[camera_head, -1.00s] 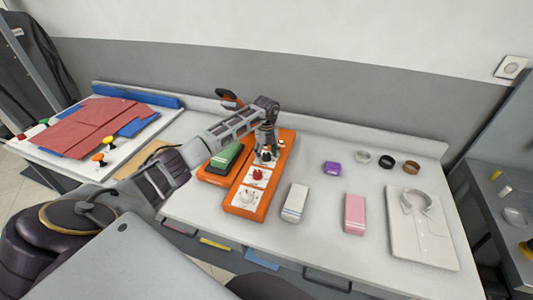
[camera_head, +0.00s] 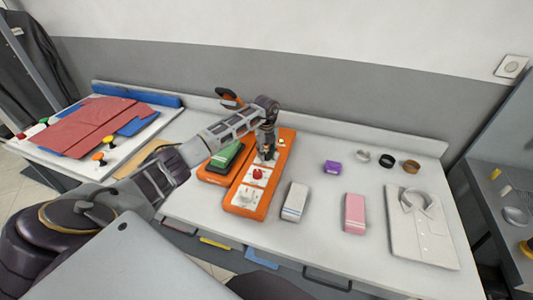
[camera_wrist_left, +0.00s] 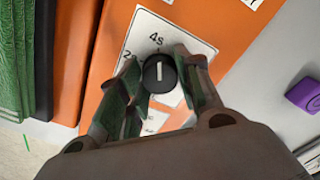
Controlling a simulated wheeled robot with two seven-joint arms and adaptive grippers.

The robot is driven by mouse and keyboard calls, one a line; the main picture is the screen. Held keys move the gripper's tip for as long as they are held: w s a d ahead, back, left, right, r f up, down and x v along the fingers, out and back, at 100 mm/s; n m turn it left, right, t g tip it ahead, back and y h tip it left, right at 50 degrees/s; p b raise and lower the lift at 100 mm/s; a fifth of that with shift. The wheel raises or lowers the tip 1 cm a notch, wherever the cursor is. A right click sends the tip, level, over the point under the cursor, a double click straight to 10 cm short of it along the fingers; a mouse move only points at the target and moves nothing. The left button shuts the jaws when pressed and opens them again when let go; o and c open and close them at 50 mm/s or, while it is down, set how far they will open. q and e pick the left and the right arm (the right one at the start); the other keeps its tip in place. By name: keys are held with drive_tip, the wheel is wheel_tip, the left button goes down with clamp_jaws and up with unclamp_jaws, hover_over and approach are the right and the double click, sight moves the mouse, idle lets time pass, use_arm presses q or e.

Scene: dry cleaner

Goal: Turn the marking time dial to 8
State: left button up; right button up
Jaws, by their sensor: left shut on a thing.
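The orange control panel (camera_head: 243,210) stands on the white counter with several dials along it. My left gripper (camera_head: 266,155) points down over its upper part. In the left wrist view, the left gripper (camera_wrist_left: 163,80) is shut on a round black dial (camera_wrist_left: 159,73), one finger on each side. The dial sits on a white label plate (camera_wrist_left: 143,27) marked "4s" and a partly hidden "2". Its white pointer line stands nearly upright in that view. The other marks are hidden by the fingers. My right gripper is not in view.
A red dial (camera_head: 258,174) and a white dial (camera_head: 248,192) sit nearer on the panel. A green-topped block (camera_head: 226,155) is close on the left. A white-and-blue block (camera_head: 294,202), a pink block (camera_head: 355,213) and a purple item (camera_head: 332,167) lie to the right.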

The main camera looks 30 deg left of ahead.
use_arm(q)
drive_tip(key=shift+m, duration=0.4)
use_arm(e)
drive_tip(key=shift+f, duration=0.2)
use_arm(q)
drive_tip(key=m+b, duration=0.2)
drive_tip(key=m, duration=0.3)
drive_tip(key=shift+m+b, duration=0.35)
drive_tip(key=shift+m, duration=0.05)
drive_tip(key=m+b, duration=0.2)
drive_tip(key=m, duration=0.5)
drive_tip(key=shift+m+b, duration=0.4)
drive_tip(key=shift+m, duration=0.4)
drive_tip(key=m, duration=0.3)
drive_tip(key=shift+b, duration=0.4)
drive_tip(key=m+b, duration=0.1)
drive_tip(key=m, duration=0.3)
drive_tip(key=shift+r+m, duration=0.1)
drive_tip(key=shift+m, duration=0.6)
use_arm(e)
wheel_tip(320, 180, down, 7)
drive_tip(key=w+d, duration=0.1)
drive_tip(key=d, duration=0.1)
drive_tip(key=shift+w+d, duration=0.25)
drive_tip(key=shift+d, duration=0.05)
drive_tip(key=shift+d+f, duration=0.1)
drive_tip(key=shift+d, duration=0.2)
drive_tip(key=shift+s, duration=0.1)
